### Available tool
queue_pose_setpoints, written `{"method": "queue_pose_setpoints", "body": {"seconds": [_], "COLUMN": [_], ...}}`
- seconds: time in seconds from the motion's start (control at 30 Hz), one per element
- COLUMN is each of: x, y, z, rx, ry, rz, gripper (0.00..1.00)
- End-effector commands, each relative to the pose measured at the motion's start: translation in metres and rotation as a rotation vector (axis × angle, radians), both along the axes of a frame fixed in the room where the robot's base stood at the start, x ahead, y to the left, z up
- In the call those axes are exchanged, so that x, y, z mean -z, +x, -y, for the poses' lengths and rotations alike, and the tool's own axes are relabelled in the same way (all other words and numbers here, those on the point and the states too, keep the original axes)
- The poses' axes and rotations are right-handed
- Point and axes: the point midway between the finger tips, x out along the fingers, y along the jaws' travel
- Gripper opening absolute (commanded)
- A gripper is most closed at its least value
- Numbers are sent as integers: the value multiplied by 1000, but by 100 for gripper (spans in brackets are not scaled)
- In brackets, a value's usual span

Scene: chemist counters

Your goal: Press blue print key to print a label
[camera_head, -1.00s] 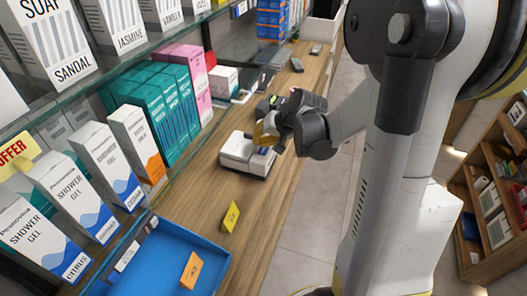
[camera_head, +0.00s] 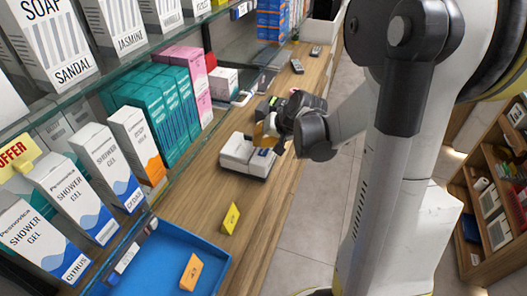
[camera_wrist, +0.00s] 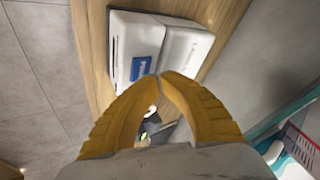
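The white label printer (camera_head: 237,152) sits on the wooden counter in the head view. In the wrist view the printer (camera_wrist: 184,52) lies just beyond my fingertips, with a dark slot along its left part. A blue panel (camera_wrist: 147,60) with a small light patch shows on its top; I cannot make out a separate print key. My gripper (camera_wrist: 159,75) has yellow fingers whose tips meet, with nothing between them. The tips overlap the lower edge of the blue panel in that view; contact is unclear. In the head view my gripper (camera_head: 263,136) is over the printer's far side.
A blue tray (camera_head: 160,262) holds an orange card (camera_head: 191,272) at the front. A yellow tag (camera_head: 230,218) stands on the counter (camera_head: 205,195). Shelves of boxes line the left. Dark devices stand behind the printer. The floor is to the right.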

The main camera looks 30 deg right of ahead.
Motion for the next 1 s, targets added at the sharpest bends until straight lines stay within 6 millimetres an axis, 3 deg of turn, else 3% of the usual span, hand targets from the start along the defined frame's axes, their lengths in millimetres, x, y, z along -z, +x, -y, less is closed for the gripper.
{"method": "queue_pose_setpoints", "body": {"seconds": [1.0], "x": [12], "y": [0], "z": [0], "rx": [0], "ry": [0], "rz": [0], "gripper": [0]}}
